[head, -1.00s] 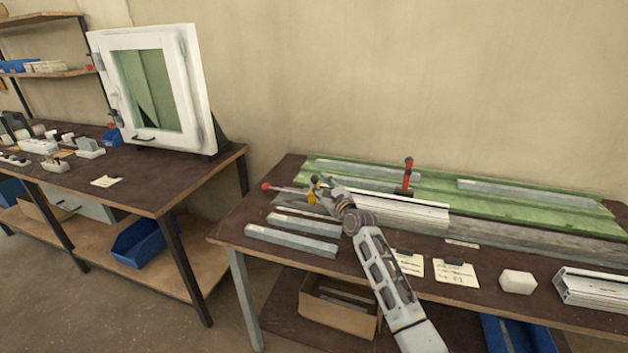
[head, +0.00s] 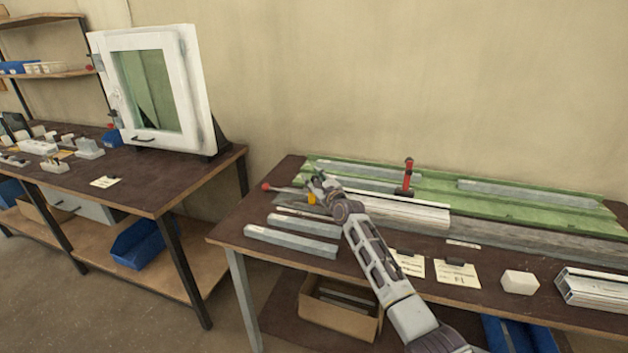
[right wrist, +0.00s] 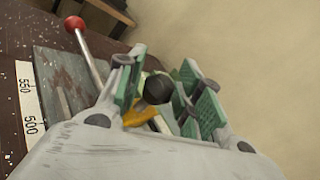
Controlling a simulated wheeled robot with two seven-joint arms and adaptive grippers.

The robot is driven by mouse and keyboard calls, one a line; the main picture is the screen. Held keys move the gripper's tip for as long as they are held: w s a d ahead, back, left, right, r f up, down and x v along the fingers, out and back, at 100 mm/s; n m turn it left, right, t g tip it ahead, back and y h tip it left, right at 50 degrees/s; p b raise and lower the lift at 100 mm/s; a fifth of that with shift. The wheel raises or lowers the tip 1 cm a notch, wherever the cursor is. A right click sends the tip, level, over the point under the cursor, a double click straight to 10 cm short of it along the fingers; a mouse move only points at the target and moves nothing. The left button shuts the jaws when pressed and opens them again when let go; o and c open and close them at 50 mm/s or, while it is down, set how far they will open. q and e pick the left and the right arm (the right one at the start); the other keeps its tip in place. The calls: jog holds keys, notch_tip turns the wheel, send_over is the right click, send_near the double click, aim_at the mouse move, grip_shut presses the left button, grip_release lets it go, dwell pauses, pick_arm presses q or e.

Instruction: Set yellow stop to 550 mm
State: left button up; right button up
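The yellow stop (head: 312,199) is at the left end of the clamp bench, mostly hidden by my right gripper (head: 320,183). In the right wrist view a small yellow part (right wrist: 138,117) shows below a black round knob (right wrist: 157,89). My right gripper (right wrist: 165,92) is open, its green-padded fingers on either side of the knob. A gap shows on the knob's right; contact on the left is unclear. The scale (right wrist: 28,88) reads 550 and 500 to the left; the stop's exact reading is hidden. My left gripper is out of view.
A red-ball lever (right wrist: 74,23) stands left of the gripper. A red-handled clamp (head: 408,176) stands on the green bench (head: 500,211). Loose grey bars (head: 290,241) lie in front. Note cards (head: 457,273) and a white block (head: 519,282) are at the front right.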

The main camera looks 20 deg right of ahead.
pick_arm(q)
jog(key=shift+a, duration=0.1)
pick_arm(e)
jog(key=shift+c, duration=0.9)
grip_shut()
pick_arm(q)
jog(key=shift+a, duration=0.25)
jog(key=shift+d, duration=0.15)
pick_arm(e)
jog(key=shift+w+a, duration=0.1)
jog(key=shift+a, duration=0.05)
